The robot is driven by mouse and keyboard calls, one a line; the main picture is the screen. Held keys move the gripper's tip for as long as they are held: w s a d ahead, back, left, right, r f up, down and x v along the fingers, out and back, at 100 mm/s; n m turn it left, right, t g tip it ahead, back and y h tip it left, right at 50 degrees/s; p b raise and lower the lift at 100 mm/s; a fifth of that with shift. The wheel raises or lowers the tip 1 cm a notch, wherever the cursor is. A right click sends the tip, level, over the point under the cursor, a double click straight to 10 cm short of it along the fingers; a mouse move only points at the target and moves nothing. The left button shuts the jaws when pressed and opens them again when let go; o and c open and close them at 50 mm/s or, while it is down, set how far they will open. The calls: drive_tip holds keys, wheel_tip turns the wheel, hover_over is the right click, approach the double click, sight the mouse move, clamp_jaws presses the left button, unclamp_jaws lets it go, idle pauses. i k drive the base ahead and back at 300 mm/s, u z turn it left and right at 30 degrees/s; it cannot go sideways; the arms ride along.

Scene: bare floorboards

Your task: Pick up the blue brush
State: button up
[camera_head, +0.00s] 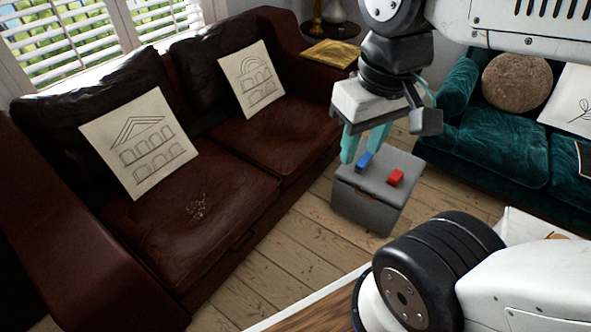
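I cannot tell how much height separates the fingertips from the brush. Part of the brush's upper end is close to or behind the right finger.
A brown leather sofa (215,215) stands at left, a teal sofa (505,150) at right. A wooden table edge (325,308) is in front. Bare floorboards (300,255) lie between.

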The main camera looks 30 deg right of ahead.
sight(364, 161)
drive_tip(key=z, duration=0.1)
drive_tip(key=i, duration=0.65)
drive_tip(key=z, duration=0.65)
drive_tip(key=i, duration=0.5)
drive_tip(key=z, duration=0.25)
